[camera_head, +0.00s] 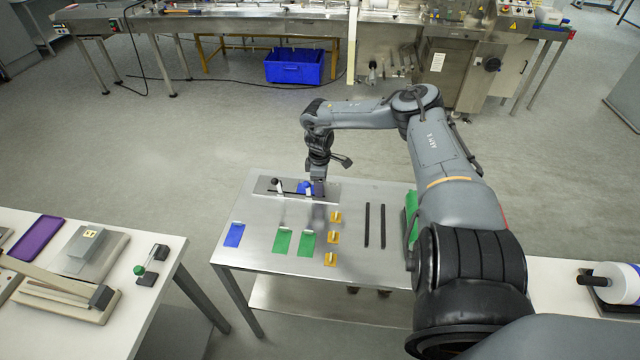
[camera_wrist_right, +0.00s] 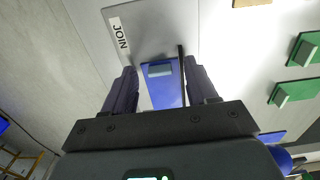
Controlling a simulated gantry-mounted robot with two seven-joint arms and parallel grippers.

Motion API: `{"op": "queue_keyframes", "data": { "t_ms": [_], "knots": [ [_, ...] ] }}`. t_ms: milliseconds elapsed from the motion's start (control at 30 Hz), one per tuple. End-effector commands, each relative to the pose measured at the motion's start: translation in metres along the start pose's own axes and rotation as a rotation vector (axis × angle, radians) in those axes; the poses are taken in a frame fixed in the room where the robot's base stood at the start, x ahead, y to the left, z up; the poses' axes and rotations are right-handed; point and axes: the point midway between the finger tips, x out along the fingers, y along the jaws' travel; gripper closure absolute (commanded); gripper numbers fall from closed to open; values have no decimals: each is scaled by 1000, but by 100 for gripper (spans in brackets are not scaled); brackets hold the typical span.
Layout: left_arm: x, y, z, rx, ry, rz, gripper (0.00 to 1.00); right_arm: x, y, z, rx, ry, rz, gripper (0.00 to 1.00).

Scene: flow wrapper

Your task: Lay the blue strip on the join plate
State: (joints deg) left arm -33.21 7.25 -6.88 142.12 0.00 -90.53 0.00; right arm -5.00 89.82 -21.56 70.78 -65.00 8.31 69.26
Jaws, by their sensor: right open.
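A blue strip (camera_wrist_right: 160,92) with a small raised tab lies on the grey join plate (camera_wrist_right: 138,38), near its JOIN label, in the right wrist view. In the head view the plate (camera_head: 263,186) is at the back of the small table, and blue (camera_head: 318,188) shows on its right part. My right gripper (camera_head: 318,185) points down over this part. In the wrist view its fingers (camera_wrist_right: 162,90) are open, one on either side of the strip. Part of the strip is hidden by the gripper body. Another blue strip (camera_head: 234,235) lies at the table's left. My left gripper is not seen.
On the table (camera_head: 265,262) lie green strips (camera_head: 283,240), several yellow pieces (camera_head: 334,237) and two black bars (camera_head: 375,225). A dark-knobbed handle (camera_head: 278,184) and a blue-knobbed one (camera_head: 307,186) stand at the plate. My right arm covers the table's right side.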

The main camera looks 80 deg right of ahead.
Motion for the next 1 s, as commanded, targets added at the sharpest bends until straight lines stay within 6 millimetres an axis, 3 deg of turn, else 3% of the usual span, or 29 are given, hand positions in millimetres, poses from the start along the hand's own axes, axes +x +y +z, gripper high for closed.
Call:
{"op": "queue_keyframes", "data": {
  "t_ms": [500, 700, 1000],
  "knots": [
    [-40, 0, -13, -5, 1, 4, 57, -82, 1, 0, -1, 1, 2, 42],
    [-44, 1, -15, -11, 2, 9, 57, -100, 0, 0, 0, 1, 0, 42],
    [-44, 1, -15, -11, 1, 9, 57, -104, 0, 0, 1, 0, -1, 42]
  ]
}}
